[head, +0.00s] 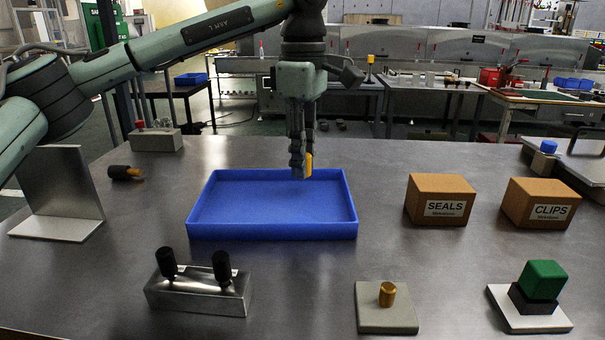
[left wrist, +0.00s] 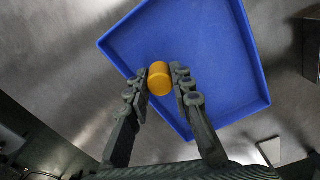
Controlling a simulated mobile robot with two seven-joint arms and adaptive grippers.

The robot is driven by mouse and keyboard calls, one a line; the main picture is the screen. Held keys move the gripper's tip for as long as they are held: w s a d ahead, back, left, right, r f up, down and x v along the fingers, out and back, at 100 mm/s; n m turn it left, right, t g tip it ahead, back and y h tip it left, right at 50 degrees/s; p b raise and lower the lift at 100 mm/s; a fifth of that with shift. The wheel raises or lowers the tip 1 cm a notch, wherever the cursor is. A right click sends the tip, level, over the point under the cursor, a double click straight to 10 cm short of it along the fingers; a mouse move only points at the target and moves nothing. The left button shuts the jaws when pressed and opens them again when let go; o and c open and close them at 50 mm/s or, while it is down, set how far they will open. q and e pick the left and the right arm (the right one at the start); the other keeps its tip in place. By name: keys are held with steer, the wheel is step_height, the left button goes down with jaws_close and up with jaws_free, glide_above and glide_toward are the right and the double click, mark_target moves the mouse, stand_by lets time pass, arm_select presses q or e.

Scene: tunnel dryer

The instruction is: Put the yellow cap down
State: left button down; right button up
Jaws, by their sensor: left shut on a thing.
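The yellow cap (head: 308,164) is held between the fingers of my left gripper (head: 302,168). In the left wrist view the cap (left wrist: 160,79) sits between the two fingertips of the gripper (left wrist: 161,82), above the blue tray. The blue tray (head: 272,229) lies on the metal table, and its inside looks empty. In the head view the gripper points down over the back part of the tray. The gap between the cap and the tray floor is hard to judge. My right gripper is in neither view.
A metal block with two black knobs (head: 198,293) stands in front of the tray. Boxes marked SEALS (head: 439,199) and CLIPS (head: 540,203) stand at the right. A brass piece on a plate (head: 387,318) and a green block (head: 542,279) are at the front right. A grey bracket (head: 60,190) stands left.

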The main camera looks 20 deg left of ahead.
mark_target(302, 194)
arm_select(q)
step_height(302, 194, down, 4)
steer(key=shift+r, duration=0.25)
steer(key=shift+f, duration=0.15)
steer(key=c, duration=1.7)
jaws_free()
steer(key=o, duration=0.4)
